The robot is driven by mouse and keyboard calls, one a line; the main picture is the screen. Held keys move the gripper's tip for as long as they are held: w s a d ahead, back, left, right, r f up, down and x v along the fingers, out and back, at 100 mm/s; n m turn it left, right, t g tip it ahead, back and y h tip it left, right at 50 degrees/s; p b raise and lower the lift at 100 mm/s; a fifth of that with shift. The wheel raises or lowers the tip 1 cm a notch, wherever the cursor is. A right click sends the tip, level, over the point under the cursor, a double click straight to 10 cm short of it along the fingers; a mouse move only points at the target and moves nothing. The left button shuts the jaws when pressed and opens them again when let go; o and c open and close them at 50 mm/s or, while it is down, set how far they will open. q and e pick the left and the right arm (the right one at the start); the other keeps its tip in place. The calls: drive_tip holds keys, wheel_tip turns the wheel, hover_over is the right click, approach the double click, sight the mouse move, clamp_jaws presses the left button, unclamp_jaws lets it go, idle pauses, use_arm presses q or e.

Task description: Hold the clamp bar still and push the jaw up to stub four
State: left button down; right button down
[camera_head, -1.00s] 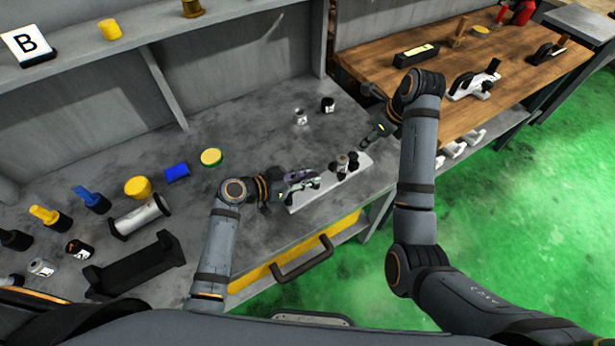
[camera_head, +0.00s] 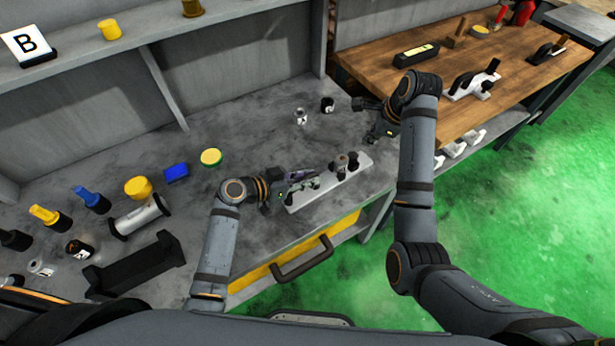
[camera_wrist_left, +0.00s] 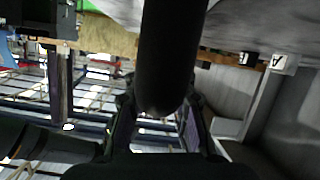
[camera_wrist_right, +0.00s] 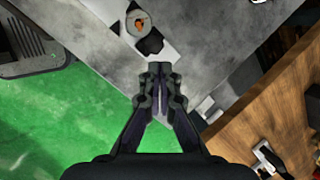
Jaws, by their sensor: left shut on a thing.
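The clamp bar (camera_head: 322,193) is a pale strip near the bench's front edge, with dark and silver fittings (camera_head: 344,166) along it. I cannot tell which fitting is the jaw or which is stub four. My left gripper (camera_head: 297,184) is shut at the bar's left end. In the left wrist view a thick black rounded handle (camera_wrist_left: 165,60) stands between its fingers. My right gripper (camera_head: 370,116) is clear of the bar, beyond its right end. In the right wrist view its fingertips (camera_wrist_right: 159,72) are together and empty, below a round fitting (camera_wrist_right: 137,22) and a black piece (camera_wrist_right: 150,42).
Two small cylinders, one silver (camera_head: 301,116) and one black (camera_head: 327,104), stand behind the bar. A wooden table (camera_head: 450,70) lies at the right. Coloured parts and a black cradle (camera_head: 135,267) occupy the left bench. A drawer handle (camera_head: 302,259) juts out in front.

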drive_tip(key=w+n, duration=0.1)
drive_tip(key=n, duration=2.5)
hover_over(360, 161)
drive_tip(key=shift+t, duration=0.4)
drive_tip(key=shift+f, duration=4.7)
drive_tip(key=shift+f, duration=1.5)
drive_tip(key=shift+r, duration=0.15)
drive_tip(key=shift+r, duration=1.6)
